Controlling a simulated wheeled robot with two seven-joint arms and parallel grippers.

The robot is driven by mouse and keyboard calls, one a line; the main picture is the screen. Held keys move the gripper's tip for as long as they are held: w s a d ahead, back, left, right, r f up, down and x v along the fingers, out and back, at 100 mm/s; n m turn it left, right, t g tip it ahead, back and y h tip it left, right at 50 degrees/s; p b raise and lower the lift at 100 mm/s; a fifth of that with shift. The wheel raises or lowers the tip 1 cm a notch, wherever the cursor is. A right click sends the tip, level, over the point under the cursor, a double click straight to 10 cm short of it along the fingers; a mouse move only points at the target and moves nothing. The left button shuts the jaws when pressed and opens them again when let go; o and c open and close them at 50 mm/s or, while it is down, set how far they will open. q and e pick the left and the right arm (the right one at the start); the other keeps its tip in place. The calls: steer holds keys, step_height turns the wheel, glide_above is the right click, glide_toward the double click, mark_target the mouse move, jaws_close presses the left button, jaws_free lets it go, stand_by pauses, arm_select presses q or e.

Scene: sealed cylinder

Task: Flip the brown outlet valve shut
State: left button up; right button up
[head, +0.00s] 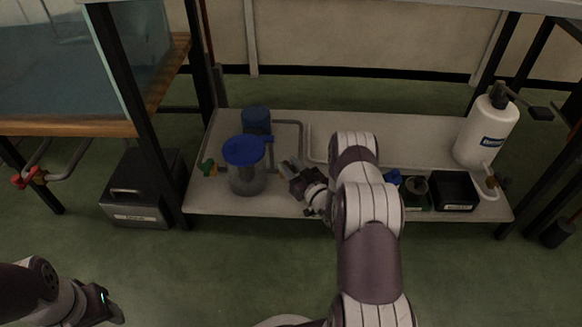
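A clear cylinder (247,180) with a blue lid (244,151) stands upright on the left part of the low shelf. A small green and brown valve (208,167) sits just left of it. Another small brown fitting (491,182) is on the tube by the white bottle at the right. Which is the outlet valve is hard to tell at this size. My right gripper (288,167) is right of the clear cylinder, seemingly apart from it, fingers spread and empty. My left gripper (112,311) is low at the left, away from the shelf; its fingers are unclear.
A dark blue container (256,119) stands behind the cylinder. The white pump bottle (487,130) and a black tray (454,190) are at the right. A red-handled valve (23,179) hangs on a pipe at far left. A dark box (140,190) and table legs flank the shelf (225,204).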

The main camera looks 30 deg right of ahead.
steer(key=shift+a+r+m+h+p, duration=0.3)
steer(key=shift+a+m+h+p, duration=0.1)
steer(key=shift+m+h+p, duration=0.35)
steer(key=m+h, duration=0.1)
steer(key=m+h+p, duration=0.1)
steer(key=h, duration=0.1)
steer(key=a+m+h, duration=0.1)
steer(key=h, duration=0.1)
steer(key=shift+w+f+g+h, duration=0.25)
steer(key=shift+w+f+g, duration=0.1)
steer(key=shift+g, duration=0.05)
steer(key=o, duration=0.9)
steer(key=shift+a, duration=0.1)
steer(key=shift+o, duration=0.2)
